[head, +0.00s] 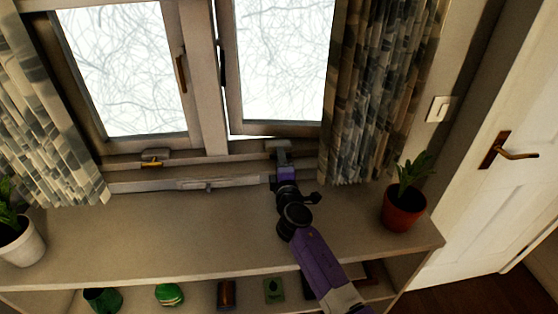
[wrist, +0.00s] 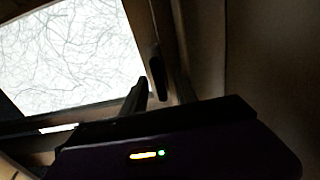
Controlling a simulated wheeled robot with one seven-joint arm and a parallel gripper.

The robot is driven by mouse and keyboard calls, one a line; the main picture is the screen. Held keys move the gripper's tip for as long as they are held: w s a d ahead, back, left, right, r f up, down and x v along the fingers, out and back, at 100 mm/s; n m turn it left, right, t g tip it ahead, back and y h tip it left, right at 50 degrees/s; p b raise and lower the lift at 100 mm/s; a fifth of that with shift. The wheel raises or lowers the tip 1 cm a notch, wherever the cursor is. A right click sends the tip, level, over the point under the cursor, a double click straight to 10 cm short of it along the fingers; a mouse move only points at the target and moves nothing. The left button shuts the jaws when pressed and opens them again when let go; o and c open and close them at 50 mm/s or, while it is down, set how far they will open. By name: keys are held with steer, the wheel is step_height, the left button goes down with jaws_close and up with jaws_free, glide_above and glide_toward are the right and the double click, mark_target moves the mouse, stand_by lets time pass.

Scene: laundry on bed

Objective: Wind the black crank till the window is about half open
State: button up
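The right window sash (head: 278,130) stands slightly open, with a thin bright gap along its bottom edge. My gripper (head: 281,152) reaches the sill below that sash. In the wrist view its two dark fingers (wrist: 160,88) stand apart. A dark, elongated piece, seemingly the black crank's handle (wrist: 156,74), shows between and beyond the fingertips, with visible space on both sides. I cannot tell whether a finger touches it. In the head view my gripper hides the crank.
A brass-coloured fitting (head: 152,157) sits under the left sash. A curtain (head: 365,95) hangs just right of my gripper. A potted plant in a red pot (head: 403,207) stands on the shelf top (head: 160,235) to the right.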

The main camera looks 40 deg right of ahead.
jaws_close()
steer(key=shift+n, duration=0.3)
steer(key=n, duration=0.3)
steer(key=shift+n+p, duration=0.3)
steer(key=n+p, duration=0.1)
steer(key=n, duration=0.3)
steer(key=shift+f+n, duration=0.1)
steer(key=shift+n, duration=0.2)
steer(key=n+p, duration=0.1)
steer(key=n, duration=0.3)
steer(key=shift+n+p, duration=0.75)
steer(key=shift+n, duration=1.75)
